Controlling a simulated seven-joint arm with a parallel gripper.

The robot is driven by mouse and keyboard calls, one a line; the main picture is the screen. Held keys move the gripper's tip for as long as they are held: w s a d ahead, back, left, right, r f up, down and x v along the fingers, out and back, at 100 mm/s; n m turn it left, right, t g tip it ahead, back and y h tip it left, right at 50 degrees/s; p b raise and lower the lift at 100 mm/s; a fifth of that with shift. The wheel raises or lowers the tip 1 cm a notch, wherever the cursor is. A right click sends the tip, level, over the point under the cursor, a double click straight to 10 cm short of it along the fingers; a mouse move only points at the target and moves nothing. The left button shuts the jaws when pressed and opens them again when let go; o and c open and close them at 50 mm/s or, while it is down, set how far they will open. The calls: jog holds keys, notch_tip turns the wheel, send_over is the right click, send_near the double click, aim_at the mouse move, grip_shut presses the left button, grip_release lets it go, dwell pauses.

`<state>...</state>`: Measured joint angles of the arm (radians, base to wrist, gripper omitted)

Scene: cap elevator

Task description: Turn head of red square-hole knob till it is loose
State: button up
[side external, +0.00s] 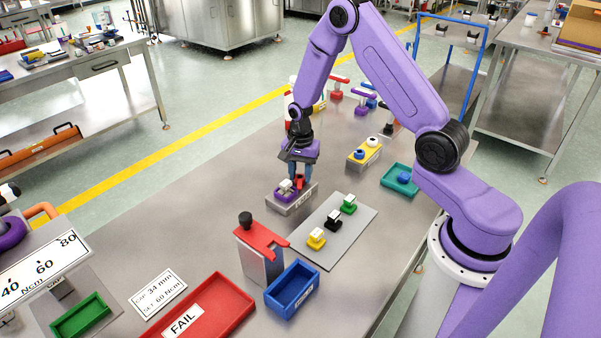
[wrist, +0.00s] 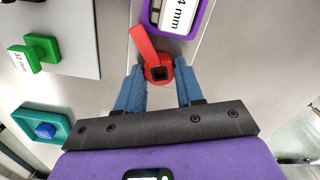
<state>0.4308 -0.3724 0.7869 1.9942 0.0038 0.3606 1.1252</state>
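The red square-hole knob (wrist: 159,73) has a round head with a dark square hole and a red arm reaching up and left in the wrist view. In the side view it is a small red piece (side external: 300,182) on the grey block (side external: 291,204), beside a purple-framed part (wrist: 184,30) with a white label. My gripper (wrist: 160,75) points down with one blue finger on each side of the knob head. The fingertips are very close to the head; whether they touch it is not clear.
A grey plate (side external: 322,254) with yellow, black and green labelled pieces lies near the block. A red-topped stand (side external: 262,258), a blue bin (side external: 292,290) and a red FAIL tray (side external: 222,304) are nearer the camera. A teal tray (side external: 398,180) stands to the right.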

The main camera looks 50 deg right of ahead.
jog(key=shift+n, duration=0.4)
jog(key=n, duration=0.3)
jog(key=shift+n, duration=2)
jog(key=o, duration=1)
